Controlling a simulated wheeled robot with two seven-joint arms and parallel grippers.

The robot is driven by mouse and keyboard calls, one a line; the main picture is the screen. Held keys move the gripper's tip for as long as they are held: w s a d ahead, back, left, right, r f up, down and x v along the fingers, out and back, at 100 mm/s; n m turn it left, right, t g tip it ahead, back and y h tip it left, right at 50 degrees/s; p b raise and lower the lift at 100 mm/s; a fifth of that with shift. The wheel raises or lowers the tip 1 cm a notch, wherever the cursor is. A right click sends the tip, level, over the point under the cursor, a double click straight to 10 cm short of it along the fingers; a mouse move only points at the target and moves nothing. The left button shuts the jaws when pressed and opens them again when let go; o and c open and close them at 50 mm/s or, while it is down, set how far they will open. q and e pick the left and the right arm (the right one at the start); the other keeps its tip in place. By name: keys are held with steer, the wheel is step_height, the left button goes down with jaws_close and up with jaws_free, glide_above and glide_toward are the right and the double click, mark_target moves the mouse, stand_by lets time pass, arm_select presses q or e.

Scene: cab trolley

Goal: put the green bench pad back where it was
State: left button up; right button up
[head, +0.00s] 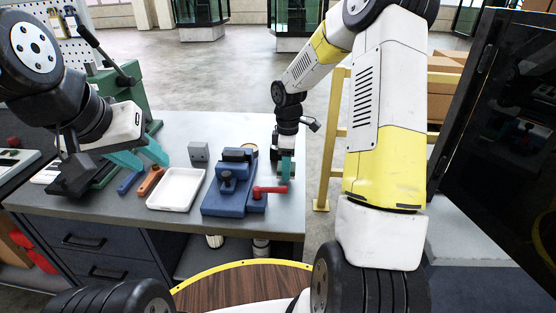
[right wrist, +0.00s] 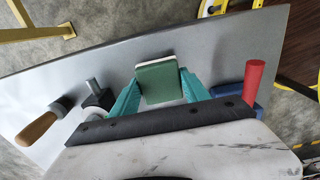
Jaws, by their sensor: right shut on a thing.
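The green bench pad (right wrist: 158,82) is a small green block with a pale edge, seen in the right wrist view. My right gripper (right wrist: 160,92) is shut on it, with a teal finger on each side. In the head view my right gripper (head: 286,170) points down over the right end of the grey bench (head: 190,125), just right of the blue vise (head: 222,196). I cannot tell whether the pad touches the bench top. My left gripper (head: 140,158) is open and empty over the left part of the bench, its teal fingers apart.
The vise's red handle (head: 270,189) sticks out close to my right gripper. A white tray (head: 176,190), orange tool (head: 151,180) and grey block (head: 199,152) lie left of the vise. A yellow rail (head: 334,140) stands beyond the bench's right edge.

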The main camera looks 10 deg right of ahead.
steer(key=shift+f, duration=1)
steer(key=o, duration=1.5)
steer(key=shift+f, duration=0.15)
steer(key=shift+c, duration=0.2)
